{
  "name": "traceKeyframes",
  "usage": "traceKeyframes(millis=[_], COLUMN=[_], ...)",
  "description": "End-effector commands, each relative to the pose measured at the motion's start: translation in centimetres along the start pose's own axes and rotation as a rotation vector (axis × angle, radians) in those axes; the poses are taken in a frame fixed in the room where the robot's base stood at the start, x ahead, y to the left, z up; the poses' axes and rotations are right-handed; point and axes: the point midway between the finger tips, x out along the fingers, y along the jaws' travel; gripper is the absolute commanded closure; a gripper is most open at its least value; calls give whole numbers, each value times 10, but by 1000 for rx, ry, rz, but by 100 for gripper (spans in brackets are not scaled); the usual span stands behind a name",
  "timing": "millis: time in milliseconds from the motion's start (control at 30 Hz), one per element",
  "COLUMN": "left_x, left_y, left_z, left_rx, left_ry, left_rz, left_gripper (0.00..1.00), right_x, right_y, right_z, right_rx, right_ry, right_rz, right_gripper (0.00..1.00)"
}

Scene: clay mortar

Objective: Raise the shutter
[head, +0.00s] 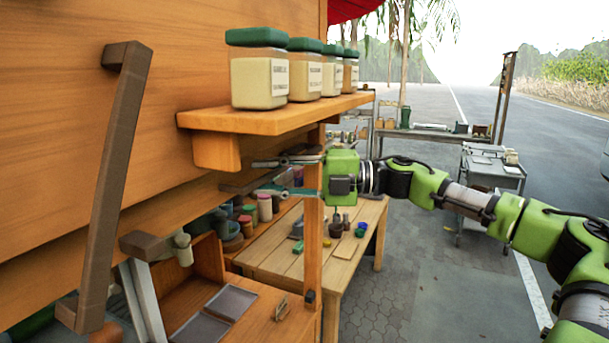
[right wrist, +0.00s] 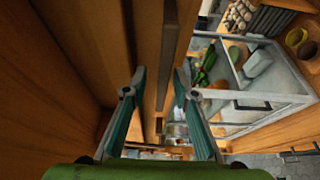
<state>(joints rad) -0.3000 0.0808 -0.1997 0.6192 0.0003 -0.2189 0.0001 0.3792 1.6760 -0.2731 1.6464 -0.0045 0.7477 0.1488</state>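The shutter (head: 60,130) appears to be the large wooden panel filling the left of the head view. A long brown handle (head: 115,180) stands out from it, slightly tilted. My right gripper (head: 258,177) is below the wooden shelf, with its fingers pointing left and apart. A brown bar (head: 240,182) lies by the fingertips. In the right wrist view, my right gripper (right wrist: 157,95) is open, and a brown bar (right wrist: 169,50) runs lengthwise ahead, between the finger lines. I cannot tell whether the fingers touch it. My left gripper is not in view.
The shelf (head: 275,118) carries several green-lidded jars (head: 259,82) just above my right gripper. A wooden post (head: 313,255) stands close below the wrist. Behind are a wooden table (head: 345,245) and a grey cart (head: 490,170). Open paving lies to the right.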

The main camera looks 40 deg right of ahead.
Motion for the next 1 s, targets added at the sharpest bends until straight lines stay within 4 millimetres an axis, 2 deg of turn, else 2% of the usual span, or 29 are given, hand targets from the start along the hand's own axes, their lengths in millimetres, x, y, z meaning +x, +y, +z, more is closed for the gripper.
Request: traceKeyframes(millis=[267, 600, 700, 1000], left_x=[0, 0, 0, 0], left_y=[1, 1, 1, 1], left_z=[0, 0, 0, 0], left_rx=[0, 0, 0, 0], left_ry=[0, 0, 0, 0], left_rz=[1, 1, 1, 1], left_gripper=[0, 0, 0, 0], right_x=[-32, -93, -106, -116], right_y=[2, 3, 3, 2], right_z=[2, 1, 1, 1], right_rx=[-4, -4, -3, -2], right_ry=[-9, -11, -10, -8], right_rz=[2, 7, 7, 7], right_gripper=[74, 74, 74, 74])
